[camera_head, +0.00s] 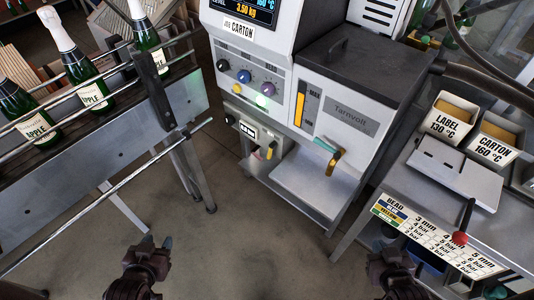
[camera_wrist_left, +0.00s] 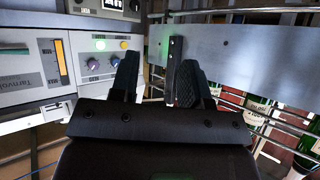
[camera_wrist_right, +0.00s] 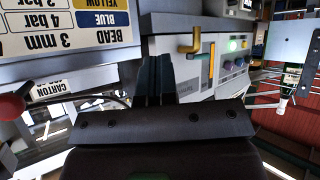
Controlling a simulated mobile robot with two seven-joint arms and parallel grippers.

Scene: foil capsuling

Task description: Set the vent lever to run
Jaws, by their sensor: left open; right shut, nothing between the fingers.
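The grey-white machine (camera_head: 320,110) stands in the middle of the head view. A small yellow lever (camera_head: 270,151) hangs on its lower front, beside a small white label plate (camera_head: 248,131). To its right is a brass tap-like handle (camera_head: 334,162) with a teal part. I cannot read which one is marked as the vent lever. My left gripper (camera_head: 158,242) is open and empty, low in front of the left conveyor. My right gripper (camera_head: 391,245) is shut and empty, low near the right bench. Both grippers are well apart from the levers.
A conveyor (camera_head: 110,135) with green bottles (camera_head: 83,73) and a long rail is at left. The right bench carries LABEL (camera_head: 448,122) and CARTON (camera_head: 497,140) bins, a bead chart (camera_head: 430,235) and a red-knobbed lever (camera_head: 460,238). Floor between is open.

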